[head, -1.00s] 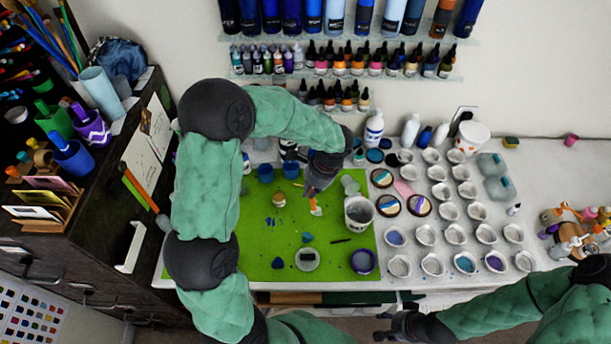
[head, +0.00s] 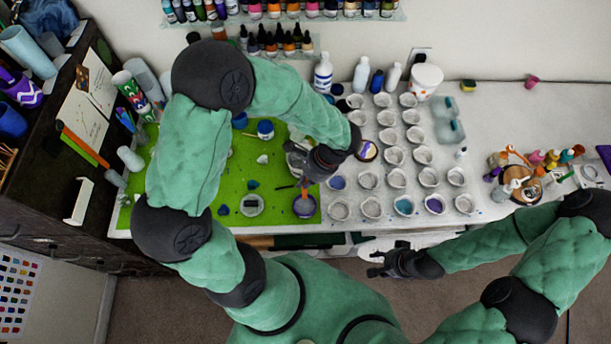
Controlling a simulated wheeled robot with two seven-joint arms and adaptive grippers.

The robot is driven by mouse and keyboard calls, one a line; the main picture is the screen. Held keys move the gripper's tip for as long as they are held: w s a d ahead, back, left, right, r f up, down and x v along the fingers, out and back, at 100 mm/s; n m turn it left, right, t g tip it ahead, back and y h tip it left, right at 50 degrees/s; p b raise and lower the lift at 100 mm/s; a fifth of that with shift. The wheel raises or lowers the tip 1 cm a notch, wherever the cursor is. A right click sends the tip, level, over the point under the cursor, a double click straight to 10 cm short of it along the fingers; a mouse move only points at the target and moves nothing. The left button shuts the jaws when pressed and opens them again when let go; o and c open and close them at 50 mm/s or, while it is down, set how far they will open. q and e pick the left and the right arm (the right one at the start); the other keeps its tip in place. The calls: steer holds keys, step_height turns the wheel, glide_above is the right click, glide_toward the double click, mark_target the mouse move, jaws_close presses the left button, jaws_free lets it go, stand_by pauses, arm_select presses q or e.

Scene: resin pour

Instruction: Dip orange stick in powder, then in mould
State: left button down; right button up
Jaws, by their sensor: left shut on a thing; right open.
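My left gripper (head: 310,178) is shut on the orange stick (head: 304,190), pointing down. Only a short piece of the stick shows. Its lower end is over or in a round purple-rimmed pot (head: 305,212) at the front right of the green mat; I cannot tell whether it touches the contents. Many white moulds (head: 370,207) stand in rows right of the mat, some with blue or purple fill. Which mould is meant I cannot tell. My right gripper (head: 374,264) is open and empty, in front of the table edge.
The green mat (head: 180,190) also bears a round white-rimmed item (head: 250,205) and a blue-labelled jar (head: 265,129). A white cup is mostly hidden behind my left gripper. Bottles (head: 323,72) stand behind the moulds.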

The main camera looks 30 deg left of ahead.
step_height(320, 180, down, 6)
steer(key=b, duration=0.6)
steer(key=shift+f, duration=0.2)
stand_by(1.0)
steer(key=shift+r+p, duration=1.35)
steer(key=shift+r, duration=0.1)
step_height(320, 180, up, 4)
steer(key=p, duration=0.4)
